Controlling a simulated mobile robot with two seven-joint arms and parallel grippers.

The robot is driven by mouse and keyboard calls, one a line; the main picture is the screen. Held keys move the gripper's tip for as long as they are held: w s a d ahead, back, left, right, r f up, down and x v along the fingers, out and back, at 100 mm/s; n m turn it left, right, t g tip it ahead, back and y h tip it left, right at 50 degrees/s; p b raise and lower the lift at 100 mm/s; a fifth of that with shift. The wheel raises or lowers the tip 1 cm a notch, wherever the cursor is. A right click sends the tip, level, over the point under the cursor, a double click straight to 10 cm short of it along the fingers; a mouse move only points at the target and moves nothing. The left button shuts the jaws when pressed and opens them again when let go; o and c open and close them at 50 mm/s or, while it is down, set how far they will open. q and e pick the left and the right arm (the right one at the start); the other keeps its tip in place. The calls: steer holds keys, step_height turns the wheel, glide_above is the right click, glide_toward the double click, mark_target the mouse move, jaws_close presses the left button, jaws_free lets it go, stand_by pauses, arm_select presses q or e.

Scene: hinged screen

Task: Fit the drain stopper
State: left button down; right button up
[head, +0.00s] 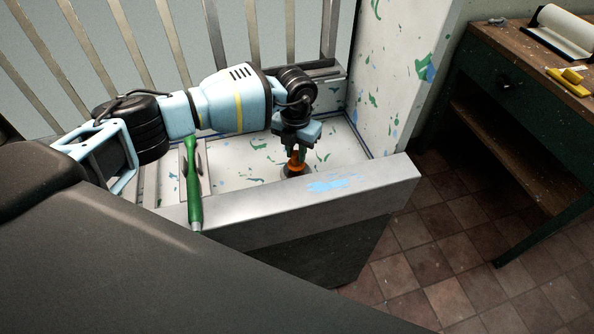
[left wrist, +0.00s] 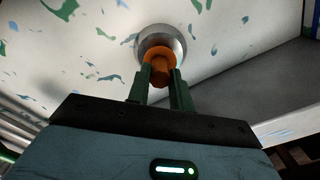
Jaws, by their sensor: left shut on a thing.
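An orange drain stopper (head: 295,163) is between the fingers of my left gripper (head: 294,155), which points down into a white, paint-flecked basin (head: 235,172). The stopper also shows in the left wrist view (left wrist: 160,72), with the two dark green fingers of the left gripper (left wrist: 160,80) shut on its narrow stem. Its wider orange flange sits at the round metal drain (left wrist: 172,42); the drain also shows as a dark ring in the head view (head: 284,171). I cannot tell how deep the stopper is in the drain. My right gripper is not in view.
The basin's front wall (head: 300,205) has light blue paint smears. A green-handled tool (head: 193,190) lies across the left side. Slats (head: 130,45) stand behind. A wooden bench (head: 530,70) with a paper roll (head: 565,30) and yellow object (head: 570,80) is at right, beyond tiled floor.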

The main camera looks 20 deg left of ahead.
arm_select(q)
steer(key=shift+f, duration=1.15)
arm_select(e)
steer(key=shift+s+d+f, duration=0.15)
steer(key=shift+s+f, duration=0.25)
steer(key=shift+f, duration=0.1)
arm_select(q)
steer(key=c, duration=1.2)
jaws_free()
steer(key=shift+o, duration=0.2)
step_height(320, 180, up, 7)
steer(key=shift+r, duration=0.45)
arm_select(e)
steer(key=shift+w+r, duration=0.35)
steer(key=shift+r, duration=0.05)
